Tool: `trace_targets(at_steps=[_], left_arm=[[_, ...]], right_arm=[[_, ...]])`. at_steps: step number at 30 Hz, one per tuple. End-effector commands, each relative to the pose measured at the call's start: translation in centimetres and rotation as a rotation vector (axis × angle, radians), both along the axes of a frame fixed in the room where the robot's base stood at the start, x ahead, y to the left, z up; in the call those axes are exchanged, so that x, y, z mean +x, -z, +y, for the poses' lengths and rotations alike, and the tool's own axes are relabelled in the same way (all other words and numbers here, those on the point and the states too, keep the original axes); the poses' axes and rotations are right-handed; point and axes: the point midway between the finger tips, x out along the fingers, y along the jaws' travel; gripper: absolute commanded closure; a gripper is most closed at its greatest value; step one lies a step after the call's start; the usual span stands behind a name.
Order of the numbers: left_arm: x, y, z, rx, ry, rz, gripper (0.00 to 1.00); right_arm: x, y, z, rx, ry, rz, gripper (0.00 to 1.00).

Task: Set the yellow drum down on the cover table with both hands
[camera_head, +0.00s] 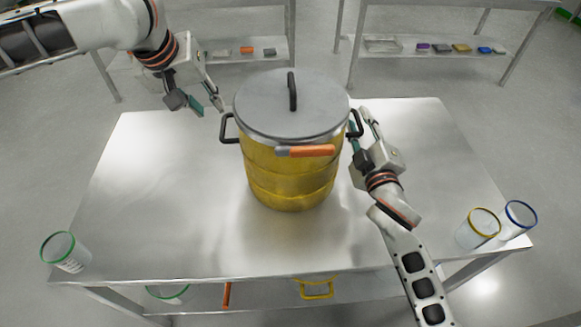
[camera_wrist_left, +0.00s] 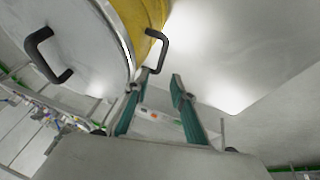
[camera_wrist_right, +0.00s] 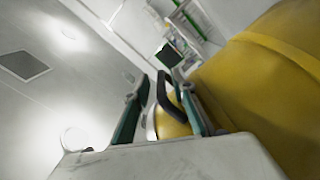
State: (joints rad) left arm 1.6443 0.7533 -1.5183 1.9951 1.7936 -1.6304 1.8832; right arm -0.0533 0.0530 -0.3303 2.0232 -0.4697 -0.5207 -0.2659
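The yellow drum (camera_head: 292,175) stands upright on the steel cover table (camera_head: 165,205), with a grey lid and a black lid handle. Its base appears to rest on the table top. My left gripper (camera_head: 206,104) is open and empty, just off the drum's left side handle (camera_head: 227,128); in the left wrist view that handle (camera_wrist_left: 163,48) lies beyond the fingertips. My right gripper (camera_head: 362,130) is open at the right side handle (camera_head: 355,122). In the right wrist view this handle (camera_wrist_right: 165,95) shows between the spread fingers; contact cannot be told.
An orange-handled clamp (camera_head: 312,151) sits at the drum's front rim. A green-rimmed jar (camera_head: 68,252) stands at the table's front left corner; yellow-rimmed (camera_head: 478,228) and blue-rimmed (camera_head: 516,220) jars stand at the front right. Shelves with small items (camera_head: 440,48) are behind. The table's left side is clear.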

Motion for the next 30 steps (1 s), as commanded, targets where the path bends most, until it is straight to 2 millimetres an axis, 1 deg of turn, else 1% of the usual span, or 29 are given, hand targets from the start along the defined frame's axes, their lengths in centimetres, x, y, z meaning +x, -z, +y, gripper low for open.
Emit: trace_targets(at_steps=[1, 4, 8, 11, 14, 21, 24, 27, 30], left_arm=[[-0.2, -0.7, 0.1, 0.0, 0.0, -0.002, 0.76], [-0.6, -1.6, 0.2, -0.001, -0.001, -0.002, 0.76], [-0.9, -2.0, 0.3, 0.0, 0.0, 0.0, 0.76], [-1.0, -2.1, 0.3, 0.0, 0.0, 0.0, 0.76], [-1.0, -2.1, 0.3, 0.0, 0.0, 0.0, 0.76], [-0.9, -2.1, 0.3, 0.0, 0.0, 0.001, 0.76], [-0.9, -2.1, 0.3, 0.0, 0.0, 0.001, 0.76], [-0.9, -2.1, 0.3, 0.0, 0.0, 0.001, 0.76], [-0.9, -2.1, 0.3, 0.0, 0.0, 0.001, 0.76]], right_arm=[[0.0, 0.0, 0.0, 0.0, 0.0, 0.0, 0.75], [0.0, 0.0, 0.0, 0.0, 0.0, 0.0, 0.75], [-0.2, 0.0, 0.0, 0.0, 0.0, 0.0, 0.75], [-1.1, 0.2, -0.1, 0.001, 0.0, 0.002, 0.75], [-2.6, 0.2, -0.2, 0.002, 0.0, 0.004, 0.75], [-7.4, 0.1, -0.6, 0.001, 0.0, 0.002, 0.75], [-9.0, 0.2, -0.8, 0.001, 0.001, 0.003, 0.75], [-10.4, 0.1, -0.9, 0.001, 0.001, 0.003, 0.75], [-11.3, 0.1, -1.0, 0.002, 0.0, 0.002, 0.75]])
